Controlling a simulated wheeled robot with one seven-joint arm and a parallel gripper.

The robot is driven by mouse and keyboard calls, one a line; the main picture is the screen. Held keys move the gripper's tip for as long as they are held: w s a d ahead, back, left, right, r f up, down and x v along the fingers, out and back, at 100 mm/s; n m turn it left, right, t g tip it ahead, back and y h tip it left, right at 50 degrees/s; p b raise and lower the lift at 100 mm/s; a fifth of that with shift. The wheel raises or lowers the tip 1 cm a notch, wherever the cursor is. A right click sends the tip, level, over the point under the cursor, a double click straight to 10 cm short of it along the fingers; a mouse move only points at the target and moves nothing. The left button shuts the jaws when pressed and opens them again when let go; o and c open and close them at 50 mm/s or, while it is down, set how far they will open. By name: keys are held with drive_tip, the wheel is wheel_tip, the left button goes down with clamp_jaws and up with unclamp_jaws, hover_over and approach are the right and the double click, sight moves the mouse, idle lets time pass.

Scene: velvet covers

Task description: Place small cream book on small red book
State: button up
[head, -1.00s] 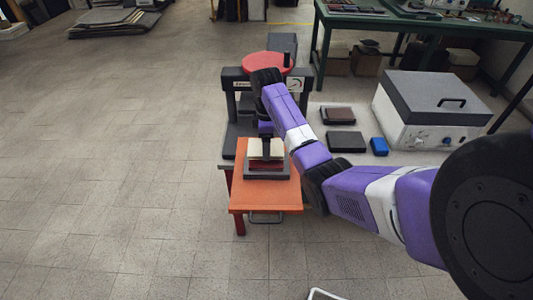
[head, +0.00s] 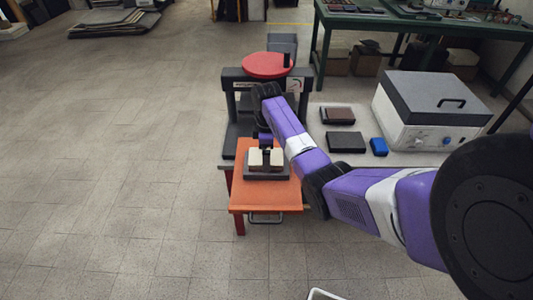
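The small cream book (head: 255,159) is over the dark grey slab (head: 283,173) on the orange table (head: 244,192). My gripper (head: 266,158) points down at the middle of the cream book. It appears shut on it, with a dark finger across its near side. The small red book is hidden under or behind the cream book in this view. I cannot tell whether the cream book touches it.
A black press-like frame (head: 231,100) with a round red top (head: 267,65) stands behind the orange table. To the right are a brown book (head: 338,115), a black book (head: 346,142), a blue block (head: 379,147) and a white box (head: 425,115).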

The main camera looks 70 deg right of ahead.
wheel_tip(320, 180, up, 12)
drive_tip(key=p, duration=0.2)
drive_tip(key=shift+r, duration=0.2)
idle(0.8)
